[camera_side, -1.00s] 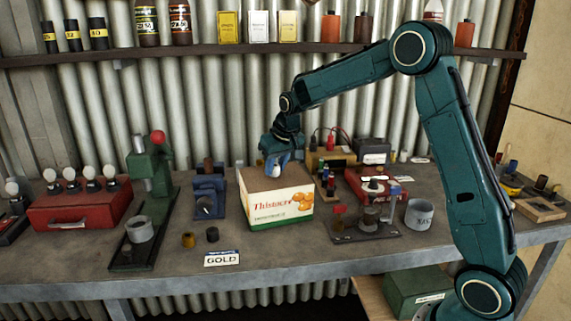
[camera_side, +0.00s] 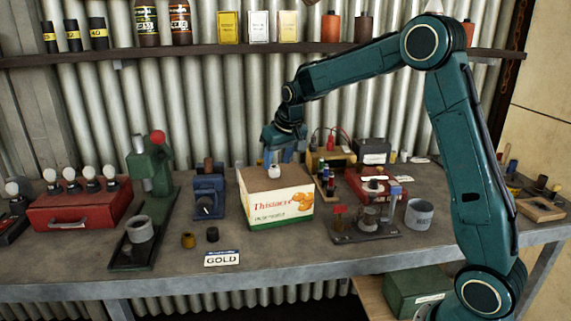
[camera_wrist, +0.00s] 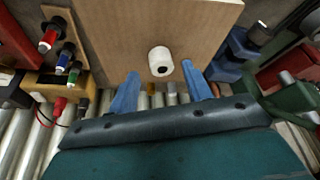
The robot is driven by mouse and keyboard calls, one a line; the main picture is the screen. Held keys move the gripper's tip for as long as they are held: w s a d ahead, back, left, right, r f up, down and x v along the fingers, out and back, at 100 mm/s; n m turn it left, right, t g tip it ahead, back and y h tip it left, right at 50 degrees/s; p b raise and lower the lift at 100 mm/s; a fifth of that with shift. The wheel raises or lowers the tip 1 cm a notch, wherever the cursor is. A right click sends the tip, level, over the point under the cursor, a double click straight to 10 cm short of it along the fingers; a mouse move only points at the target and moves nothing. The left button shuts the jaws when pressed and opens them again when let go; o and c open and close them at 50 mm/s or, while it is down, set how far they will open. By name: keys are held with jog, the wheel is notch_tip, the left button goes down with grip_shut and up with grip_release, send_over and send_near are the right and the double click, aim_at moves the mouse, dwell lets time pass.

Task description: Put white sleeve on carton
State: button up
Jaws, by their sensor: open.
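The carton (camera_side: 281,208) stands on the bench with a printed front and a plain brown top.
A blue vise-like tool (camera_side: 208,190) stands left of the carton. Two small sleeves, brass (camera_side: 188,240) and black (camera_side: 212,235), stand near the GOLD card (camera_side: 221,259).

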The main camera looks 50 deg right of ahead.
jog(key=v, duration=0.9)
jog(key=shift+r, duration=0.25)
jog(key=shift+s, duration=0.15)
jog(key=s+a+r+n+t, duration=0.1)
jog(key=s+a, duration=0.3)
jog(key=s, duration=0.4)
jog(key=s+a+r+n, duration=0.15)
jog(key=s+a, duration=0.25)
jog(key=s, duration=0.4)
jog(key=s+a+f, duration=0.2)
jog(key=s, duration=0.5)
jog(key=s+a+f+n+y, duration=0.1)
jog(key=s+a+f, duration=0.1)
jog(key=s, duration=0.5)
jog(key=shift+s+f, duration=0.25)
jog(key=shift+f, duration=0.3)
jog(key=shift+a, duration=0.1)
